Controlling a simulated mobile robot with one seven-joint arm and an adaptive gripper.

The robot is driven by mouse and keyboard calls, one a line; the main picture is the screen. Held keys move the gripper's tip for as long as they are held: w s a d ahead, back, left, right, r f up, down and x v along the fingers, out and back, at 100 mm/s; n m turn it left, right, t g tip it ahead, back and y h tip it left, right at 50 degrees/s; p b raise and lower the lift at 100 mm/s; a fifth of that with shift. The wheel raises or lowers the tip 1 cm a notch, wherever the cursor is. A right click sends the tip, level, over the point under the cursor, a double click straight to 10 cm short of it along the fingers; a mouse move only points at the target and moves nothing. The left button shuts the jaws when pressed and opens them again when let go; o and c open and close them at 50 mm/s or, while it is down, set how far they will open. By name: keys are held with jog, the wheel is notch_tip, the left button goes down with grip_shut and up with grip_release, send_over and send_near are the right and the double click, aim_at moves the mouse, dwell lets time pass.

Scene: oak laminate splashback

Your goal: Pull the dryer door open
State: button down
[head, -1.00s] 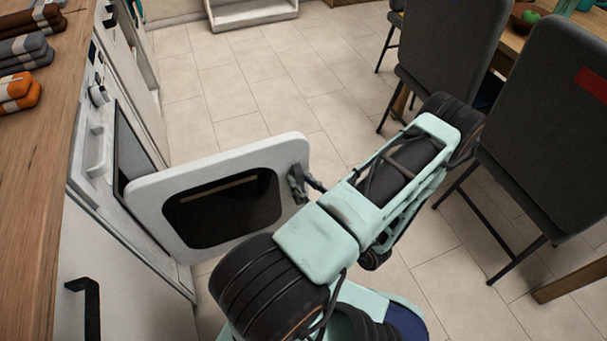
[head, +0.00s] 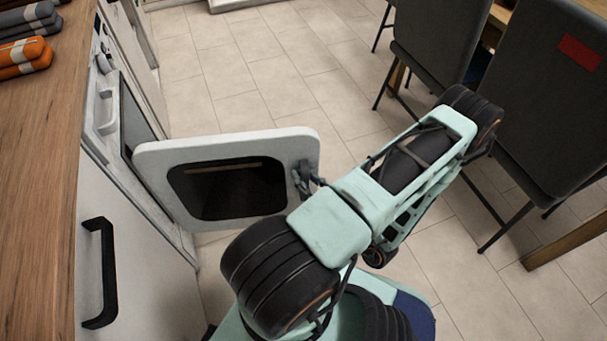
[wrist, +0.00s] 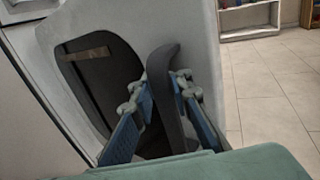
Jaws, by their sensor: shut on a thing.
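The white dryer door (head: 300,146) with its dark window (head: 230,190) stands swung out from the dryer front (head: 133,120) in the head view. My gripper (head: 305,180) is at the door's free edge, on the right. In the wrist view, the blue-padded fingers of my gripper (wrist: 160,108) are shut around a dark curved handle (wrist: 163,62) on the door (wrist: 190,40). The lower part of the handle is hidden behind my fingers and wrist. The dryer's opening is mostly hidden behind the door.
A wooden counter (head: 40,190) with folded towels (head: 24,57) runs along the left. A cabinet with a black handle (head: 100,272) is nearer me. Dark chairs (head: 550,100) stand on the right, close to my arm. Tiled floor (head: 270,85) is clear beyond the door.

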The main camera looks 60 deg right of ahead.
jog(key=shift+s+d, duration=0.45)
jog(key=shift+s, duration=0.1)
jog(key=c, duration=1.9)
grip_release()
jog(key=shift+o, duration=0.5)
jog(key=shift+w+a, duration=0.1)
